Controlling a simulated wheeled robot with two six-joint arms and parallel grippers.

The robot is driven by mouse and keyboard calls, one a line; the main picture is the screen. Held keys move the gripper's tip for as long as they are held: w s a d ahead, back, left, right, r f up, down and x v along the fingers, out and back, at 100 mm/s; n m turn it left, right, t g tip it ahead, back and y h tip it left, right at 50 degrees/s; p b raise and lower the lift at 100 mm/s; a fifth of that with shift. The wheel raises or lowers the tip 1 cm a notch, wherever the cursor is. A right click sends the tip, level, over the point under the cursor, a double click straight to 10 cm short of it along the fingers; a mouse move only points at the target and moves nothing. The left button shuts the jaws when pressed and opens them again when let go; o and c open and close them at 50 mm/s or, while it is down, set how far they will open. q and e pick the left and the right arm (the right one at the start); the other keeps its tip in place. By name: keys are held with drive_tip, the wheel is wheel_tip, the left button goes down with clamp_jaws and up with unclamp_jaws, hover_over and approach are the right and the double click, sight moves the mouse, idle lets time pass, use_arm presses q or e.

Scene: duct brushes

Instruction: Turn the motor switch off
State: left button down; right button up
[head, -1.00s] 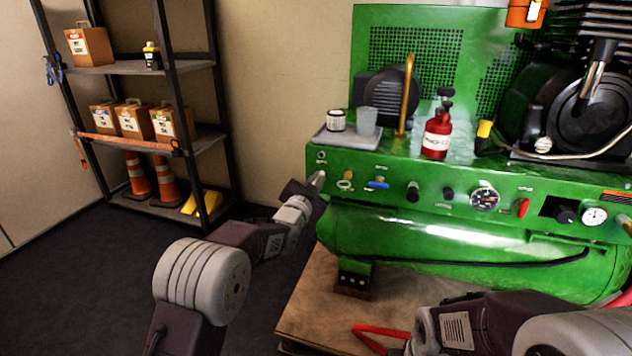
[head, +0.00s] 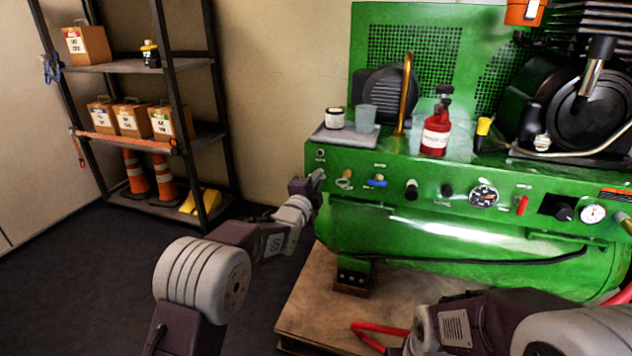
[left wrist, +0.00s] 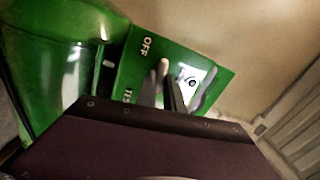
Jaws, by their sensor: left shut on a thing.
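The motor switch (left wrist: 163,68) is on a green side panel (left wrist: 126,73) of the compressor in the left wrist view. Its pale tip shows close to the OFF label, with a second, unreadable label lower down. My left gripper (left wrist: 169,92) is shut on the switch, and its fingers hide most of the lever. In the head view my left gripper (head: 316,178) is at the left end of the compressor's green front panel (head: 330,170); the switch is hidden there. My right arm shows at the lower right, but its gripper is out of view.
The panel front carries knobs, a blue lever (head: 377,182), gauges and a red switch (head: 522,205). A tray (head: 345,140) with a jar and cup, and a red bottle (head: 436,140), stand on top. A shelf rack (head: 185,140) stands left; the floor between is clear.

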use_arm(q)
drive_tip(key=shift+f+m, duration=0.15)
drive_tip(key=shift+m, duration=0.75)
drive_tip(key=c, duration=1.5)
unclamp_jaws()
drive_tip(key=shift+o, duration=0.2)
drive_tip(key=p+v, duration=0.3)
drive_tip(key=v, duration=0.6)
